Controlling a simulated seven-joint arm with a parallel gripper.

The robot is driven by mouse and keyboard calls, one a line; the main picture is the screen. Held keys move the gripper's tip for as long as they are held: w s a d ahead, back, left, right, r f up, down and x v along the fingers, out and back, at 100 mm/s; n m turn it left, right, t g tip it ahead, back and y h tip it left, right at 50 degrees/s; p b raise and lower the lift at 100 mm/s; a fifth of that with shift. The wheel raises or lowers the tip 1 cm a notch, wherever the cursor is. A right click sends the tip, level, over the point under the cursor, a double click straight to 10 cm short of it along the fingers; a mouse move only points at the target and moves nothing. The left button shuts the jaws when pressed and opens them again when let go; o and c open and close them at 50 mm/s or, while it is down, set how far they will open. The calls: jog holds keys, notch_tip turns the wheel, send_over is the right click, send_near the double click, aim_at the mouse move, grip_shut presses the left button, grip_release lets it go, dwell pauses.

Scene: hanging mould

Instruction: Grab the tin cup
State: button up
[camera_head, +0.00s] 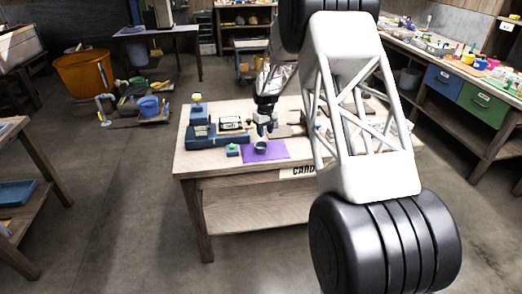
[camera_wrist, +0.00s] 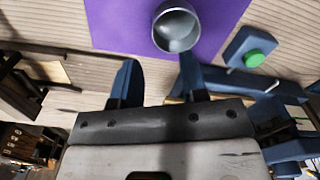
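The tin cup (camera_wrist: 177,28) is a grey metal cup on the purple mat (camera_wrist: 118,22); in the wrist view I look into its open top. In the head view the cup (camera_head: 260,146) looks small and dark on the mat (camera_head: 278,152), near the table's front edge. My gripper (camera_wrist: 158,72) is open, with two blue fingers spread apart and nothing between them. The cup lies beyond the fingertips, a little right of their middle, close to the right fingertip in the picture. In the head view my gripper (camera_head: 266,127) hangs just above and behind the cup.
A blue block with a green button (camera_wrist: 254,58) sits right of the mat in the wrist view; it also shows left of the cup in the head view (camera_head: 233,150). Blue equipment (camera_head: 202,133) stands on the wooden table's left side. My arm hides the table's right part.

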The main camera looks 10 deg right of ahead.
aim_at(265, 144)
jog(key=shift+f, duration=1.15)
jog(key=shift+w+d+f, duration=0.1)
jog(key=shift+d+f, duration=0.05)
jog(key=shift+f, duration=2.45)
grip_shut()
